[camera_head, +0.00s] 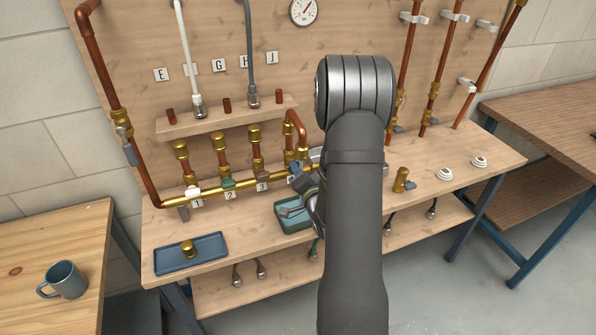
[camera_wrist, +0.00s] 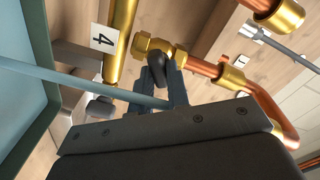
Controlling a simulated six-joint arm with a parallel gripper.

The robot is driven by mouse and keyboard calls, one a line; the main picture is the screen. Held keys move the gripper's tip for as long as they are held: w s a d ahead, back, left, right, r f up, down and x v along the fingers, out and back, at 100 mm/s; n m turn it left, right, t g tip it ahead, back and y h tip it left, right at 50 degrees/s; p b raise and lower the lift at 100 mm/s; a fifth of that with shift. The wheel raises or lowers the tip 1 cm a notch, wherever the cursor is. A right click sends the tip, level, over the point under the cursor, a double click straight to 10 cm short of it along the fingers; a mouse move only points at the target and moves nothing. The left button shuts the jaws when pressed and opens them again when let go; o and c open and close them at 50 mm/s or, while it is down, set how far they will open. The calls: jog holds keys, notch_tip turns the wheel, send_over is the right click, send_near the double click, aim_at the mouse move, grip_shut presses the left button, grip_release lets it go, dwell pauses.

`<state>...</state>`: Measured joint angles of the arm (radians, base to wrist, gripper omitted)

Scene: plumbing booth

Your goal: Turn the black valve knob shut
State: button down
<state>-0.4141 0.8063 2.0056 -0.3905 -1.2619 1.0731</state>
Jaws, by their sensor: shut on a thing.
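The black valve knob (camera_wrist: 162,62) shows in the wrist view on a brass valve body (camera_wrist: 150,44), beside the number 4 label (camera_wrist: 104,40). My gripper (camera_wrist: 164,84) has its two dark fingers closed around the knob, one on each side. In the head view my gripper (camera_head: 303,180) is at the right end of the brass manifold (camera_head: 210,189), partly behind my own arm. The black knob is hidden there by the gripper and arm.
A teal tray (camera_head: 285,226) lies close below my gripper. A blue tray (camera_head: 165,265) holds a brass fitting. Copper pipes (camera_wrist: 270,110) stand close on the right.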

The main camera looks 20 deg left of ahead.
jog(key=m, duration=0.7)
jog(key=shift+w+a, duration=0.1)
jog(key=shift+w, duration=0.05)
dwell(0.4)
jog(key=c, duration=1.4)
grip_release()
jog(key=v, duration=1.7)
jog(key=x, duration=1.7)
jog(key=shift+f, duration=0.1)
